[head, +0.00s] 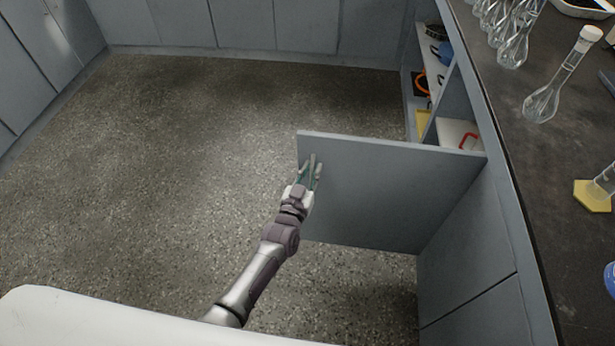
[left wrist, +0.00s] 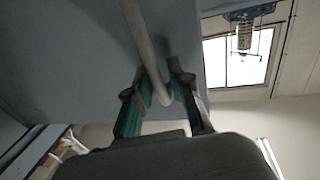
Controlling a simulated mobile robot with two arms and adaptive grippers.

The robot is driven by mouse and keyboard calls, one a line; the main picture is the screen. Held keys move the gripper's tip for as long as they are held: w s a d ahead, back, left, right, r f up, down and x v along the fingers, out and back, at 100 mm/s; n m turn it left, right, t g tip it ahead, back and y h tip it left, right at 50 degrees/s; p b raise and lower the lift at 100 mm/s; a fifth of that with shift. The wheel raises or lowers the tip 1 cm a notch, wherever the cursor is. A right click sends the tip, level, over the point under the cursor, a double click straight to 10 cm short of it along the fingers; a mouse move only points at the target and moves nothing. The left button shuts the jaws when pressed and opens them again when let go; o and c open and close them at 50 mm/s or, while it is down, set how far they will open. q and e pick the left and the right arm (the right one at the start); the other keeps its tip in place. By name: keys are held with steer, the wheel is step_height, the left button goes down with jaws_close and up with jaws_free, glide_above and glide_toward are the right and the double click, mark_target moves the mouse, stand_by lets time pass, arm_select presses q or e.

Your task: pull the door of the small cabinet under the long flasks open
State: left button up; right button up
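The grey door (head: 375,190) of the small cabinet stands swung wide open, sticking out from the counter front over the floor. My left gripper (head: 313,172) is at the door's outer edge, on the side facing me. In the left wrist view, the pale bar handle (left wrist: 148,50) runs down between the fingers of my left gripper (left wrist: 165,92), near the handle's end. My right gripper is out of view.
The open cabinet shelves (head: 432,75) hold several items, including a white box with a red handle (head: 462,134). Long glass flasks (head: 548,95) stand on the dark countertop (head: 535,170) at right. The speckled floor (head: 180,130) left of the door is clear.

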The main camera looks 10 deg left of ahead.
arm_select(q)
steer(key=v, duration=1.1)
steer(key=shift+s, duration=0.4)
